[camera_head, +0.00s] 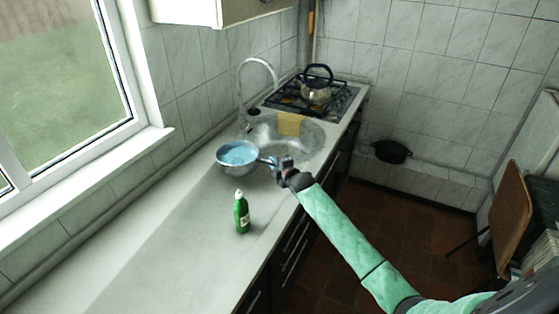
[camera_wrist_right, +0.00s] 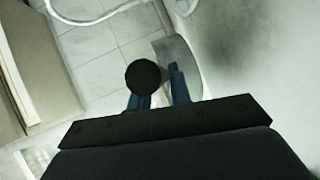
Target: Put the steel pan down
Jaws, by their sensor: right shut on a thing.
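The steel pan (camera_head: 238,155), round with a blue inside, is level over the counter beside the near left edge of the sink. I cannot tell whether its base touches the counter. My right gripper (camera_head: 277,162) is at the pan's right side, shut on its handle. In the right wrist view, the dark round handle end (camera_wrist_right: 143,77) shows at the blue fingers (camera_wrist_right: 160,92), with part of the grey pan (camera_wrist_right: 181,60) behind.
A green bottle (camera_head: 241,213) stands on the counter (camera_head: 165,240) in front of the pan. The sink (camera_head: 312,138) with a yellow cloth (camera_head: 289,124) and tap (camera_head: 257,62) lies behind. A kettle (camera_head: 316,91) sits on the stove. The near-left counter is clear.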

